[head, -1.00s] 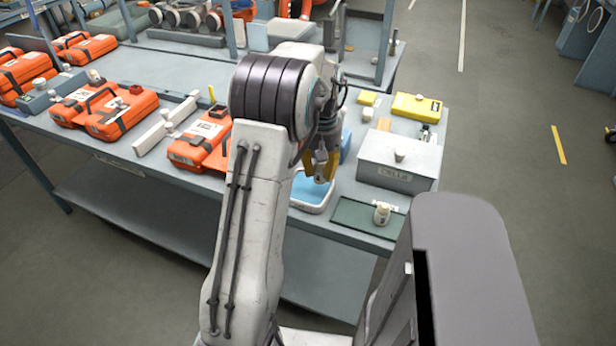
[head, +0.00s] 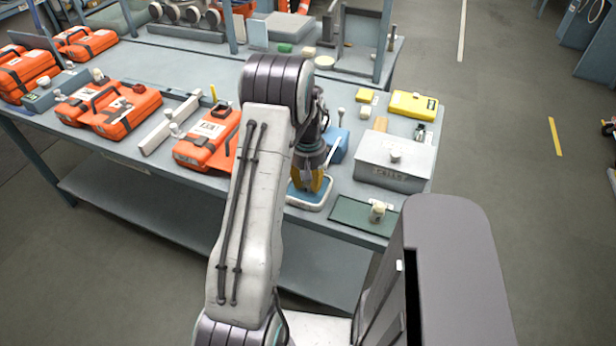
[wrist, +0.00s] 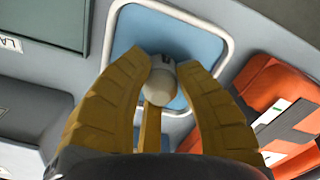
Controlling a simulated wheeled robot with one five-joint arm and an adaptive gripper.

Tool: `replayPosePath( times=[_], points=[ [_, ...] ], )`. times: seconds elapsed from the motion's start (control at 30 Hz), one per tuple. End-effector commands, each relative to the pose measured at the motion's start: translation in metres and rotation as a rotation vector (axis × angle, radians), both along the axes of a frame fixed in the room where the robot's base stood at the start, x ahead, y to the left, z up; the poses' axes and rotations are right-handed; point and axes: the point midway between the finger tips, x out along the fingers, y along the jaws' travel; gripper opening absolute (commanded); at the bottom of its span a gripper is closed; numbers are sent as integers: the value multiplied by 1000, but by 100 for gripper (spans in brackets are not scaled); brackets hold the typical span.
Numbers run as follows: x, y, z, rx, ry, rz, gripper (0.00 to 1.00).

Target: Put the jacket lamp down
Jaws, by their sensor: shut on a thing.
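My gripper (wrist: 161,68) has its yellow fingers closed around a small pale, rounded lamp (wrist: 165,88) with a dark end, which I take to be the jacket lamp. The lamp shows between the fingers in the wrist view, over a blue tray (wrist: 195,47) with a white rim. In the head view my gripper (head: 313,186) points down within the outline of the same tray (head: 299,201) near the bench's front edge. The lamp is hidden by the fingers there. I cannot tell whether it touches the tray floor.
A grey lidded box (head: 398,178) and a dark green mat (head: 350,213) bearing a small pale knob-like piece (head: 377,212) lie to the right. A blue block (head: 336,146) stands just behind. Orange cases (head: 205,145) lie to the left.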

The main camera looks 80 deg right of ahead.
Motion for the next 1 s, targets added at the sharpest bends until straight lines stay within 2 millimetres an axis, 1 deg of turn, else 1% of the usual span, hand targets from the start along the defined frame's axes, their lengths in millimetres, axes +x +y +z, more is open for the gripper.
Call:
replayPosePath(
  times=[0.43, 0.47, 0.6, 0.67, 0.7, 1.0],
  points=[
    [0, 0, -5, 0, 0, 0, 0],
    [0, 0, -5, 0, 0, 0, 31],
    [0, 0, -4, 0, 0, 0, 43],
    [0, 0, -4, 0, 0, 0, 49],
    [0, 0, -4, 0, 0, 0, 49],
    [0, 0, -1, 0, 0, 0, 49]
  ],
)
